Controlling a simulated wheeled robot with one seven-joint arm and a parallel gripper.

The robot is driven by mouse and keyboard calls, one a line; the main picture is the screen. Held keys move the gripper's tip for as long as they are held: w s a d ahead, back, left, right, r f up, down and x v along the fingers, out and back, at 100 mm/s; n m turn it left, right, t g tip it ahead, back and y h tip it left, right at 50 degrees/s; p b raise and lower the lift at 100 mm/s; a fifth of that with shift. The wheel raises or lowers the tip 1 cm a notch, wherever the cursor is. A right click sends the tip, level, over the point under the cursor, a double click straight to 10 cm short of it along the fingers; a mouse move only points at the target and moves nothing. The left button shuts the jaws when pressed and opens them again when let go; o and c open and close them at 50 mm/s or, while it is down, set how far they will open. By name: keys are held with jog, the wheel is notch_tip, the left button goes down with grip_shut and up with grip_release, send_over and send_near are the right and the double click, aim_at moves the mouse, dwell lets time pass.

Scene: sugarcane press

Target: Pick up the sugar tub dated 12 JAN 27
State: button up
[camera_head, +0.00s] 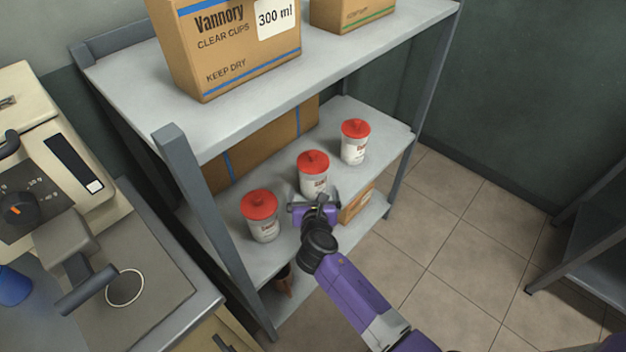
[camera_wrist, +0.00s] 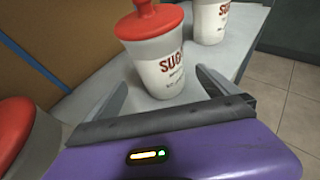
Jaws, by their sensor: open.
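Three white sugar tubs with red knobbed lids stand in a row on the middle shelf (camera_head: 240,210): a near-left tub (camera_head: 263,222), a middle tub (camera_head: 314,182) and a far-right tub (camera_head: 354,148). My gripper (camera_head: 312,203) is in front of the middle tub. In the wrist view the open fingers (camera_wrist: 165,90) point at the middle tub (camera_wrist: 160,68), one on each side of its lower part. The far tub (camera_wrist: 210,20) shows behind it, and the near tub's red lid (camera_wrist: 12,130) is at the left. Red "SUGAR" lettering shows; the dates are too small to read.
A Vannory cup carton (camera_head: 235,50) and another carton (camera_head: 350,12) stand on the top shelf above. A large carton (camera_head: 265,150) lies behind the tubs. A grey shelf post (camera_head: 200,200) rises at the left.

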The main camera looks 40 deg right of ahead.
jog(key=b+x, duration=0.1)
jog(key=x, duration=0.6)
jog(key=shift+d+f+b, duration=0.2)
jog(key=shift+f+b, duration=0.15)
jog(key=shift+b, duration=0.05)
jog(key=shift+s, duration=0.1)
jog(key=c, duration=2)
jog(key=shift+r, duration=0.15)
jog(key=shift+c, duration=0.2)
jog(key=shift+r, duration=0.1)
